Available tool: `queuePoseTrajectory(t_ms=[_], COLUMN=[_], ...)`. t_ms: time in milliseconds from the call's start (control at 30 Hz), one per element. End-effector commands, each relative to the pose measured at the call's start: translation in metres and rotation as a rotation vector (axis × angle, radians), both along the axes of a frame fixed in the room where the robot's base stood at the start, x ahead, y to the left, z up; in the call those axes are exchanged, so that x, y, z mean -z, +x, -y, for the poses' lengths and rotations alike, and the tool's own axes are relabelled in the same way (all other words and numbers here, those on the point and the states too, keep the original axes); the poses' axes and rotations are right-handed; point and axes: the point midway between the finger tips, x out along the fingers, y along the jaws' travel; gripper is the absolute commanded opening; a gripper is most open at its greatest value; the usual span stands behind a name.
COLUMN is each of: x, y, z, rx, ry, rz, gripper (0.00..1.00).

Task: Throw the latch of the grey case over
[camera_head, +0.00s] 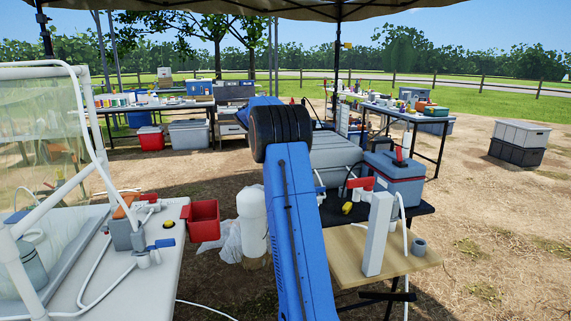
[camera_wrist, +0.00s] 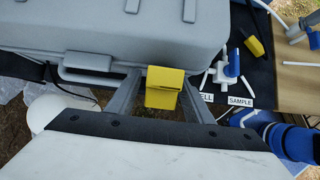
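The grey case (camera_wrist: 140,40) fills the upper part of the wrist view, with a grey handle (camera_wrist: 84,58) on its front at the left. Its yellow latch (camera_wrist: 165,85) is on the front edge, near the middle. My gripper (camera_wrist: 162,80) has its two grey fingers apart, one on each side of the latch; I cannot tell whether either finger touches it. In the head view the case (camera_head: 335,155) lies beyond my blue arm, which hides part of its left side and my gripper.
Right of the case, a blue-and-white valve (camera_wrist: 232,65), a yellow tool (camera_wrist: 254,46) and a SAMPLE label (camera_wrist: 240,101) lie on a black surface. In the head view a blue cooler (camera_head: 397,178) and white post (camera_head: 378,235) stand right; a white container (camera_head: 252,222) stands left.

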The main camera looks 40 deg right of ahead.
Motion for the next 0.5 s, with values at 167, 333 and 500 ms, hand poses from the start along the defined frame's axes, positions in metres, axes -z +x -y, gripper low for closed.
queuePoseTrajectory(t_ms=[167, 333, 500], x=[-0.005, -0.025, -0.052], y=[0.002, 0.010, 0.021], z=[-0.003, -0.016, -0.033], rx=[-0.001, -0.001, -0.002], ry=[0.000, -0.001, -0.001], rz=[0.001, 0.001, 0.002], gripper=[0.47, 0.47, 0.47])
